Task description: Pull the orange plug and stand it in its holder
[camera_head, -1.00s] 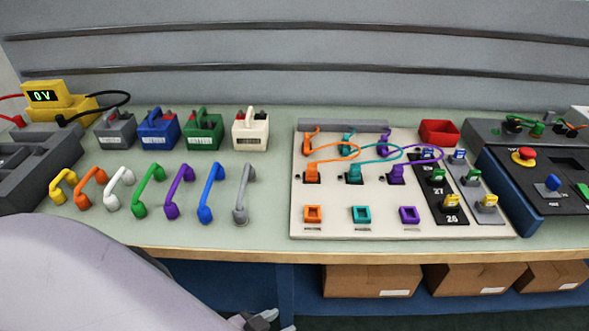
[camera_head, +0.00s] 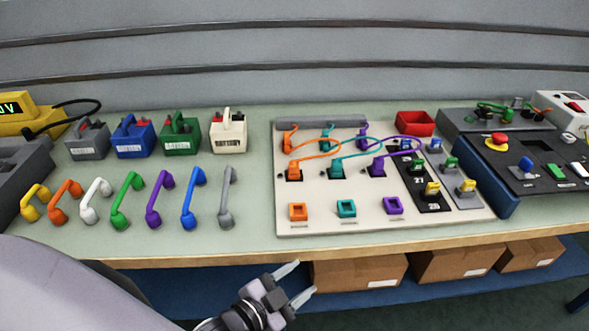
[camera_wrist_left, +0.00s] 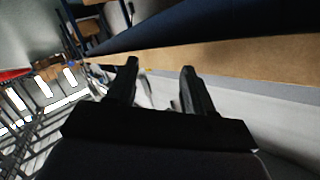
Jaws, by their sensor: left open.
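The orange plug (camera_head: 294,172) sits upright in a dark socket on the white board (camera_head: 330,222). An orange cable (camera_head: 325,143) loops from it toward the back of the board. The square orange holder (camera_head: 298,212) stands empty in front of it, near the board's front edge. My left gripper (camera_head: 301,283) is open and empty, in front of and below the table's front edge, apart from the plug. In the left wrist view its two fingers (camera_wrist_left: 158,75) are spread with nothing between them. My right gripper is not in view.
A teal plug (camera_head: 337,170) and a purple plug (camera_head: 377,167) stand to the right, with teal (camera_head: 346,209) and purple (camera_head: 393,206) holders. The table's wooden front edge (camera_head: 250,252) lies between my gripper and the board.

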